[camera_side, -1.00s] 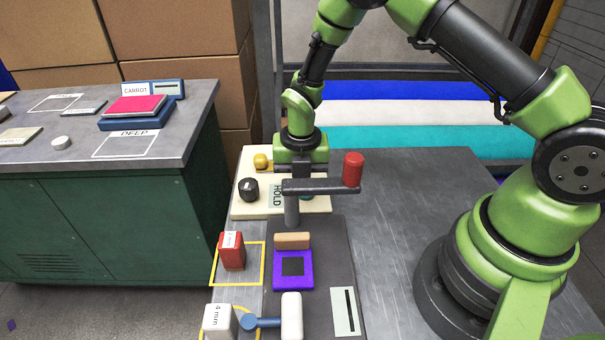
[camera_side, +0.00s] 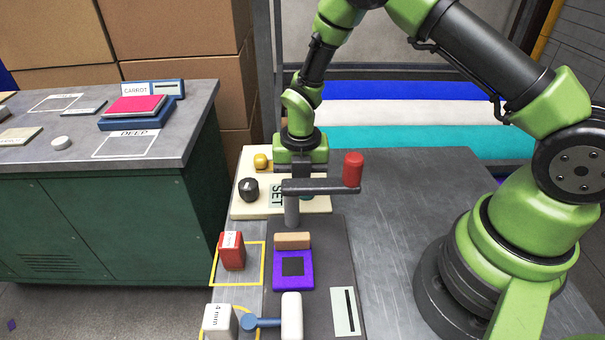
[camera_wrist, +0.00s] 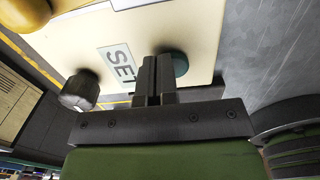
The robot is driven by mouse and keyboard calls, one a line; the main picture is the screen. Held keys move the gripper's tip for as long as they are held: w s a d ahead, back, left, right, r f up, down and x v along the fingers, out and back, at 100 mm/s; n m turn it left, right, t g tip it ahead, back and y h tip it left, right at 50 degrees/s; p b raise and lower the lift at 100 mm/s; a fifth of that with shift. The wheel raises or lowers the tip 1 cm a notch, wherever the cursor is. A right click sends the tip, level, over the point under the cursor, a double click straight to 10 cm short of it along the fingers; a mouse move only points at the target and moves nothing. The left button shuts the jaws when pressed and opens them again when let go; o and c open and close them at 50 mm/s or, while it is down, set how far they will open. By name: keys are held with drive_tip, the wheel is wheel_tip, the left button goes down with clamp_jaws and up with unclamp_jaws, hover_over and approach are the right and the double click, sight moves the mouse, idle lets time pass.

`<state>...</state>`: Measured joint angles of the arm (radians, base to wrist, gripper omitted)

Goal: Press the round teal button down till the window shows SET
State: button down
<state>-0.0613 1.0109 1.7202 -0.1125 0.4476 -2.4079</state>
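The cream panel (camera_side: 243,208) stands at the far end of the workbench. Its window (camera_side: 277,194) reads SET, and the same window (camera_wrist: 121,66) reads SET in the wrist view. The round teal button (camera_wrist: 180,64) shows partly behind my fingertips in the wrist view. In the side view only a sliver of the teal button (camera_side: 308,196) shows past the dark lever arm. My gripper (camera_wrist: 155,64) is shut and empty, its fingers together over the button. I cannot tell whether the tips touch it. In the side view the lever arm hides the fingertips.
A black knob (camera_side: 248,189) and a yellow knob (camera_side: 261,161) sit on the panel. A dark lever arm with a red handle (camera_side: 353,169) stands in front of it. Nearer are a purple block (camera_side: 293,270) and a red block (camera_side: 232,251).

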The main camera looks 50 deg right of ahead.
drive_tip(key=shift+s+f, duration=0.45)
wheel_tip(320, 180, up, 15)
drive_tip(key=shift+w, duration=0.4)
drive_tip(key=shift+f, duration=0.1)
drive_tip(key=s+r+m+t+y, duration=0.1)
drive_tip(key=s+r+m+t, duration=0.2)
drive_tip(key=s+r+m, duration=0.75)
drive_tip(key=s+r+m+t, duration=0.2)
drive_tip(key=s+m, duration=0.2)
drive_tip(key=m, duration=0.6)
drive_tip(key=s+r+m+t+y, duration=0.1)
drive_tip(key=s+m, duration=0.4)
drive_tip(key=m, duration=0.5)
drive_tip(key=shift+a+r+m+t, duration=0.35)
drive_tip(key=shift+r+t, duration=0.15)
drive_tip(key=shift+r, duration=0.1)
